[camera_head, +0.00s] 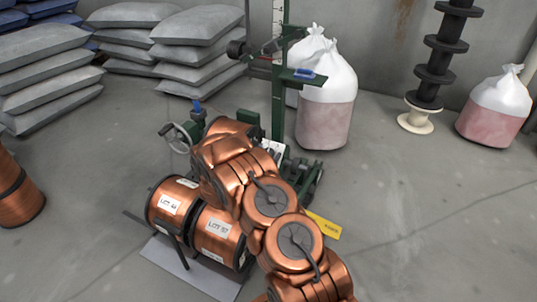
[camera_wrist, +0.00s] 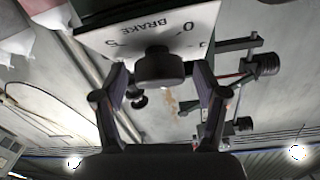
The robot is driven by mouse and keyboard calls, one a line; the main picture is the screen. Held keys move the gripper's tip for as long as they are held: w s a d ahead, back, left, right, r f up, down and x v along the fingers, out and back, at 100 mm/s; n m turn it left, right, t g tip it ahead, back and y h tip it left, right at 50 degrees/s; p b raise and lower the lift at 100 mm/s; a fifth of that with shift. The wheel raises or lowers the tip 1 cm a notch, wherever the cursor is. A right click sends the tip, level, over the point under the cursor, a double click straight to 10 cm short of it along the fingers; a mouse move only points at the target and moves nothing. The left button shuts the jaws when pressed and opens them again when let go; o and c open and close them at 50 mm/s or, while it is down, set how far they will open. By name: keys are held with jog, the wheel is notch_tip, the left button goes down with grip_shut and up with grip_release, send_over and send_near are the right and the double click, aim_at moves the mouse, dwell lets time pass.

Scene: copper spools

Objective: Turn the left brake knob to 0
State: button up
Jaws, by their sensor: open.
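In the wrist view, the dark round brake knob (camera_wrist: 160,67) sits at the edge of a white plate (camera_wrist: 140,32) printed BRAKE, with a 0 and a 5, upside down. I cannot make out its pointer. My gripper (camera_wrist: 160,84) is open, with one finger on each side of the knob; contact is not clear. In the head view, a small part of a white dial plate (camera_head: 272,149) shows on the green machine (camera_head: 278,105). My copper-coloured arm hides the knob and gripper there.
Copper spools labelled LOT (camera_head: 218,232) lie beside my arm at lower left. A handwheel (camera_head: 178,136) stands left of the machine. White-topped sacks (camera_head: 327,105) and stacked grey bags (camera_head: 200,45) stand behind. A yellow tag (camera_head: 323,225) lies right of my arm; floor beyond it is clear.

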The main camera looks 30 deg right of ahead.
jog(key=c, duration=1.1)
jog(key=shift+c, duration=0.2)
